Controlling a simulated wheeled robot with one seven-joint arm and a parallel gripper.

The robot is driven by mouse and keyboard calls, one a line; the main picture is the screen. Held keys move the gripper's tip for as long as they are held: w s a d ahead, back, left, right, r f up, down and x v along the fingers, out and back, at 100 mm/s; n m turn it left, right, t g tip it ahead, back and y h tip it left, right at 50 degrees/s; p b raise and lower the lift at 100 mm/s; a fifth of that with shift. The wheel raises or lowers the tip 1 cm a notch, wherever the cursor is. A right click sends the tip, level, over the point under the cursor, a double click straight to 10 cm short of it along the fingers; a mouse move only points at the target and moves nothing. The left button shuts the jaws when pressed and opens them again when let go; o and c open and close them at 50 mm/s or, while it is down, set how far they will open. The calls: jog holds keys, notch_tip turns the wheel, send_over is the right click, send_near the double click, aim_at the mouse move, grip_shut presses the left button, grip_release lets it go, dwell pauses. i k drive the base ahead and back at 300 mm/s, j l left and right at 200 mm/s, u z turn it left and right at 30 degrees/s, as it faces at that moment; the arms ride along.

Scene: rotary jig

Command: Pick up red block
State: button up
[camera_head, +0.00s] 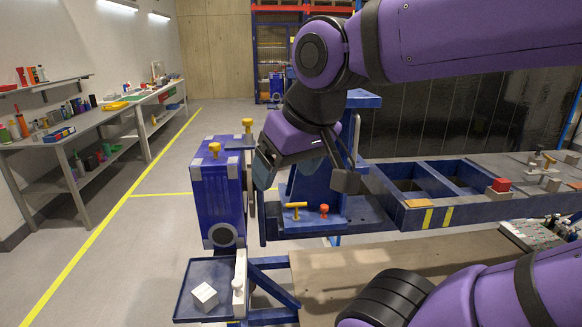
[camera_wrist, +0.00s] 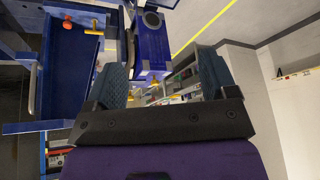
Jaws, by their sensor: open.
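The red block (camera_head: 501,185) sits at the right in the head view, on a small light-coloured base on top of the long blue beam (camera_head: 470,207). My gripper (camera_head: 303,178) hangs near the middle of the head view, well to the left of the red block. The wrist view shows my gripper (camera_wrist: 162,78) with its two fingers wide apart and nothing between them. I do not see the red block in the wrist view.
The blue jig has a red knob (camera_head: 323,209) and a yellow handle (camera_head: 295,209) below my gripper. A blue tray (camera_head: 183,305) with a white block (camera_head: 204,296) stands front left. Metal fixtures (camera_head: 541,162) stand close to the red block. Shelves (camera_head: 85,125) line the left wall.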

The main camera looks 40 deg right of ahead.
aim_at(500, 186)
jog(key=z, duration=2.55)
jog(key=i+l+u, duration=0.3)
jog(key=l, duration=0.3)
jog(key=i+l+u, duration=0.3)
jog(key=l, duration=0.35)
jog(key=i+l+u, duration=0.15)
jog(key=l, duration=0.2)
